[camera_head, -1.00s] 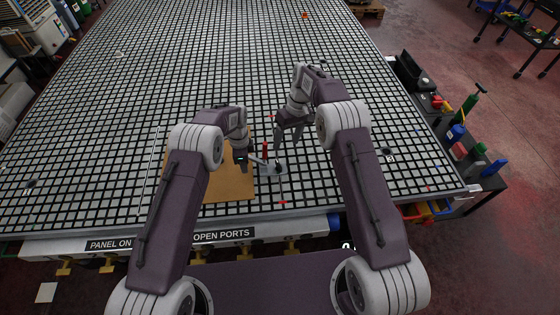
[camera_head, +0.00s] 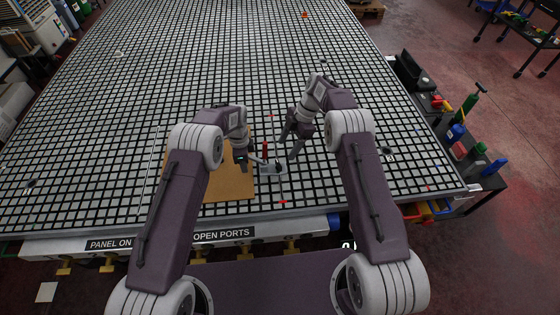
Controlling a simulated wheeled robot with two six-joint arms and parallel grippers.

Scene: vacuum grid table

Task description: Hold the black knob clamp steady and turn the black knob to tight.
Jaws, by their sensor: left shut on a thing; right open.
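The black knob clamp (camera_head: 267,171) is a small grey piece at the right edge of the brown panel. Its black knob (camera_head: 279,168) is a small dark spot on its right side; how it is turned is too small to tell. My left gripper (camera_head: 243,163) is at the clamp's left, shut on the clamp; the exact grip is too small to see. My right gripper (camera_head: 287,149) is open and empty, pointing down just above and right of the knob. I cannot tell whether its fingertips touch anything.
The brown panel (camera_head: 232,186) lies flat on the black-and-white grid table (camera_head: 215,65). A small red upright piece (camera_head: 265,146) stands just behind the clamp, and a red mark (camera_head: 283,202) lies in front. The grid beyond is mostly clear. A side bench with bottles is at the right.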

